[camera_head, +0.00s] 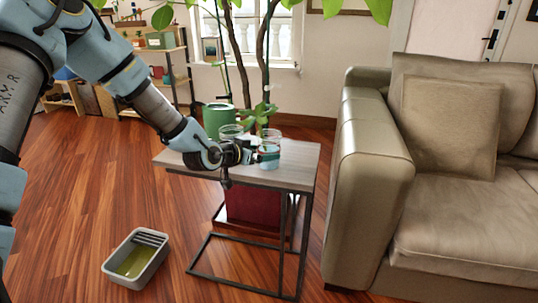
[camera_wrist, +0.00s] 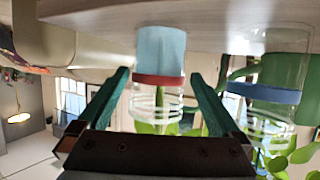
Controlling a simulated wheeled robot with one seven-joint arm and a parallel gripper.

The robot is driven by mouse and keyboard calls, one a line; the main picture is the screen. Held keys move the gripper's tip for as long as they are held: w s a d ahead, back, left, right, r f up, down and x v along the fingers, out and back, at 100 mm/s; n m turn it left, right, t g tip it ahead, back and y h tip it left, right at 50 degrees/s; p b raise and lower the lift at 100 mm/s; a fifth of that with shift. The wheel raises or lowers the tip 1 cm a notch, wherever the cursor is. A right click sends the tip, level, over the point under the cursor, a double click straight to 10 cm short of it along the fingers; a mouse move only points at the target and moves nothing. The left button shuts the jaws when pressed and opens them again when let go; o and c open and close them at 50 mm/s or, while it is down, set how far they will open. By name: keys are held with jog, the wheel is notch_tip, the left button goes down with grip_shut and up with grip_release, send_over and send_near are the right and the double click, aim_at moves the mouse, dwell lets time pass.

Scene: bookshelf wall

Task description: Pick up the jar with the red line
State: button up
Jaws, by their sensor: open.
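The jar with the red line (camera_wrist: 158,81) is clear glass with a light blue part; it appears upside down in the wrist view. In the head view this jar (camera_head: 270,135) stands on the near right of the small table, partly hidden by my gripper (camera_head: 258,154). In the wrist view my gripper (camera_wrist: 160,77) is open, with one green finger on each side of the jar and visible gaps between. A second clear jar, with a blue line (camera_wrist: 264,92), stands to the right in the wrist view. It shows behind my wrist in the head view (camera_head: 231,131).
The small table (camera_head: 300,172) has a grey wooden top and black metal frame. A green pot (camera_head: 213,120) stands at its back left. A beige sofa (camera_head: 375,170) is close on the right. A grey bin (camera_head: 138,257) lies on the open wooden floor at left.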

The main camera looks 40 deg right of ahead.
aim_at(269, 151)
jog(key=x, duration=0.4)
jog(key=shift+s+f, duration=0.1)
jog(key=shift+f, duration=0.05)
jog(key=shift+c, duration=0.4)
grip_shut()
dwell(0.3)
